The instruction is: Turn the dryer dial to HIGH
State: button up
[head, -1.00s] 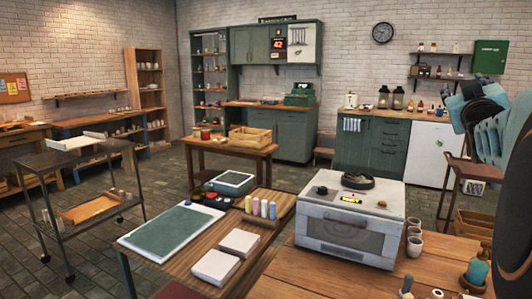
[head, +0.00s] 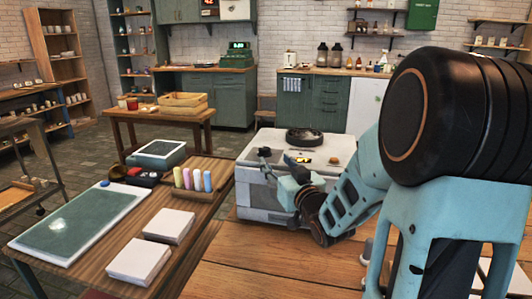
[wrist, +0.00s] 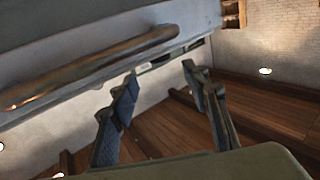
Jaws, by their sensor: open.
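The dryer appears to be the white box-shaped unit (head: 245,180) on the wooden table. A small dark knob-like shape (head: 264,152) shows at the left front of its top, close to my gripper; I cannot tell whether it is the dial or a fingertip. No HIGH mark is readable. My gripper (head: 272,166) is at the dryer's upper front edge, partly hiding its front. In the wrist view my gripper (wrist: 165,95) is open, with its two fingers apart and nothing seen between them. A bronze bar handle (wrist: 100,65) crosses the grey dryer face there.
A dark round dish (head: 304,136) and a small yellow item (head: 301,157) sit on the dryer top. My arm covers the right side.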

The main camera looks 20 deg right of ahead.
aim_at(266, 152)
jog(key=w, duration=0.8)
jog(key=shift+w+b, duration=0.35)
jog(key=shift+b, duration=0.05)
jog(key=shift+c, duration=0.2)
jog(key=c, duration=1.1)
